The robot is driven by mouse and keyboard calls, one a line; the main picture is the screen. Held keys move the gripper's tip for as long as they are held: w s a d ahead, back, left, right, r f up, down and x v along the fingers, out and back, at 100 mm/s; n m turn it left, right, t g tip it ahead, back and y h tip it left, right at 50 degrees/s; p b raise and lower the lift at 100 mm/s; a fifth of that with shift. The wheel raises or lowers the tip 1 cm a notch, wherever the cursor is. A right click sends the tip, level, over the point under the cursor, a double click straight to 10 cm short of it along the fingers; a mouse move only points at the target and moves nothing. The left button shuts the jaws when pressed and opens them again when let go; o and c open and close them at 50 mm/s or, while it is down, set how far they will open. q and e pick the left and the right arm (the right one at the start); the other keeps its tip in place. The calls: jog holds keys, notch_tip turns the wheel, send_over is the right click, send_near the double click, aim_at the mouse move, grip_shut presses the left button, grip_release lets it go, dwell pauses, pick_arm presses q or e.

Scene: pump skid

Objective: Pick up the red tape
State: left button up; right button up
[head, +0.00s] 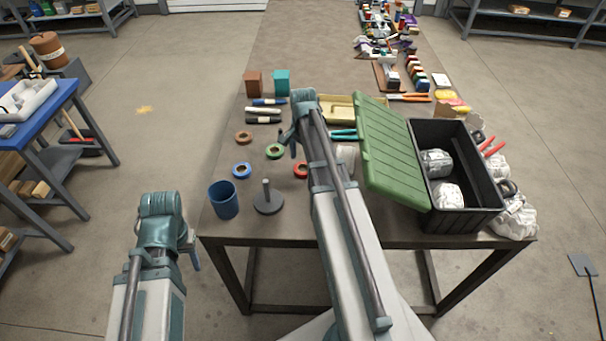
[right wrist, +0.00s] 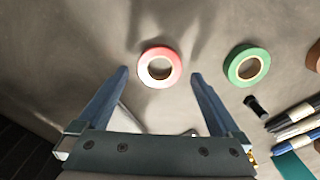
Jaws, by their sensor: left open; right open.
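The red tape (head: 300,171) is a roll lying flat on the table, partly hidden by my right arm in the head view. In the right wrist view the red tape (right wrist: 142,68) lies between and slightly beyond the open fingertips of my right gripper (right wrist: 160,74). No contact shows, and the height of the fingers above the table is hard to tell. In the head view my right gripper (head: 291,142) is mostly hidden by its own arm. My left gripper (head: 192,256) is open, low beside the table's left front corner, and holds nothing visible.
A green tape (head: 275,151) lies close to the red one, with blue (head: 241,171) and brown (head: 243,138) rolls left. A blue cup (head: 223,199) and a grey post on a round base (head: 268,201) stand in front. A black toolbox (head: 460,222) with a green lid (head: 392,150) is right.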

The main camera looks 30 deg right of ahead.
notch_tip(320, 180, down, 3)
jog(key=shift+r+b, duration=0.1)
jog(key=shift+b, duration=0.85)
pick_arm(q)
notch_tip(320, 180, down, 3)
jog(key=shift+r, duration=0.1)
pick_arm(e)
jog(key=c, duration=1.1)
jog(key=shift+r, duration=0.1)
pick_arm(q)
jog(key=shift+r, duration=0.15)
pick_arm(e)
jog(key=shift+r, duration=0.1)
